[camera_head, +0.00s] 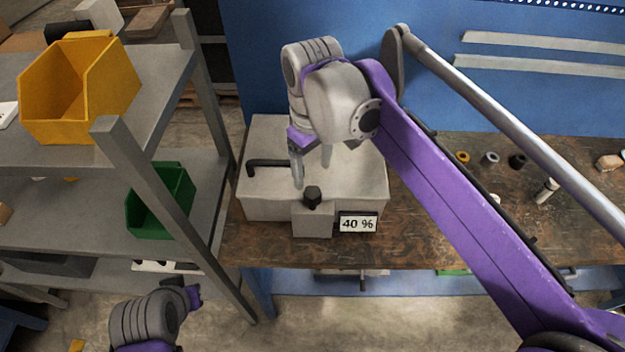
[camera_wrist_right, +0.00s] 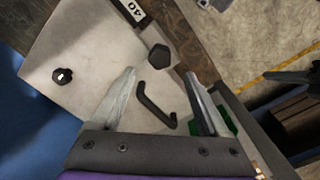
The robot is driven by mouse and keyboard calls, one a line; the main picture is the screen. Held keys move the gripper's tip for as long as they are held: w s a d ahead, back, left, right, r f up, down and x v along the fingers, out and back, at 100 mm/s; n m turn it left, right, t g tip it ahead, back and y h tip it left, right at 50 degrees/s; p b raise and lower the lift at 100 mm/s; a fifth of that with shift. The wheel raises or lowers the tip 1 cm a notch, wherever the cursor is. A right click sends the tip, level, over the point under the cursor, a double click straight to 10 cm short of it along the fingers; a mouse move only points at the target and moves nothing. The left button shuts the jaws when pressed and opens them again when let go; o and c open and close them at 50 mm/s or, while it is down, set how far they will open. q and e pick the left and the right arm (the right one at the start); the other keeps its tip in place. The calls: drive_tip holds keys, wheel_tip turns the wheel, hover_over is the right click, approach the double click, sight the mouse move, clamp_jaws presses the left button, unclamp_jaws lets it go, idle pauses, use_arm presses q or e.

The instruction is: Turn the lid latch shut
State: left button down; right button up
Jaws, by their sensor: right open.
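A pale grey box (camera_head: 258,208) with a flat lid stands on the workbench. A black angled bar (camera_head: 268,163) lies at the lid's left; it also shows between my fingers in the right wrist view (camera_wrist_right: 152,103). A black faceted knob (camera_head: 312,196) sits on the front block; in the wrist view (camera_wrist_right: 158,58) it is just beyond the fingertips. A small round black knob (camera_wrist_right: 62,75) with a white mark is on the lid. Which part is the latch I cannot tell. My right gripper (camera_head: 312,170) is open and empty above the lid. My left gripper (camera_head: 190,294) is low at left, its jaws unclear.
A "40 %" sign (camera_head: 358,223) is beside the front block. Small rings (camera_head: 491,158) and a pale cylinder (camera_head: 546,190) stand on the bench (camera_head: 440,150) at right. A grey shelf rack (camera_head: 140,165) with a yellow bin (camera_head: 80,90) and green bin (camera_head: 160,203) is left.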

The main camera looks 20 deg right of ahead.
wheel_tip(320, 180, up, 3)
drive_tip(key=shift+f, duration=0.2)
idle(0.4)
drive_tip(key=s+d+f+m+t, duration=0.2)
drive_tip(key=s+f, duration=0.4)
drive_tip(key=f, duration=0.3)
drive_tip(key=s+d+f+m+t, duration=0.3)
drive_tip(key=s+f, duration=0.3)
drive_tip(key=f, duration=0.3)
drive_tip(key=shift+d+f+m+t, duration=0.15)
drive_tip(key=shift+d+m+t, duration=0.25)
drive_tip(key=shift+d, duration=0.45)
